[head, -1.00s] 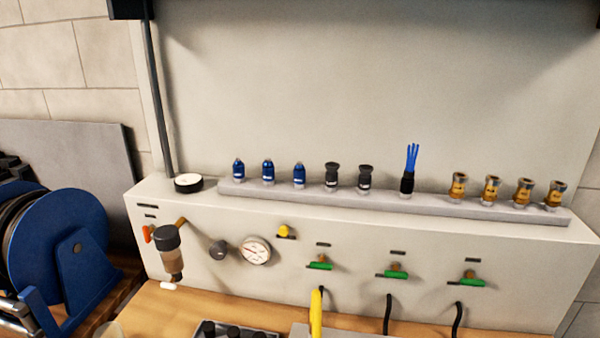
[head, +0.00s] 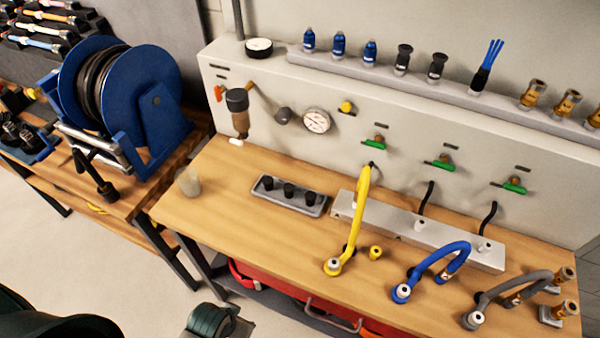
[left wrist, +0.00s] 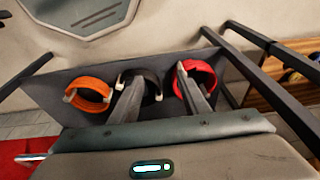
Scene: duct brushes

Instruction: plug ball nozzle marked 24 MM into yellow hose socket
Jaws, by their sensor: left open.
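The yellow hose (head: 361,205) arches down from the back panel to the bench. Its pale-ringed socket end (head: 333,266) is at the bench's front edge. Small nozzles stand on the rear ledge: blue ones (head: 339,44), black ones (head: 403,60) and brass ones (head: 532,94). Their markings are too small to read, so I cannot tell which is marked 24 MM. My left gripper (left wrist: 160,94) shows in the left wrist view, its fingers apart with nothing held between them. It is far from the nozzles' view. My right gripper is not in view.
A blue hose (head: 437,262) and a grey hose (head: 510,286) lie to the right. A small yellow fitting (head: 376,252) stands beside the yellow hose. A grey tray (head: 290,196) holds black parts. A blue reel (head: 150,105) is at left.

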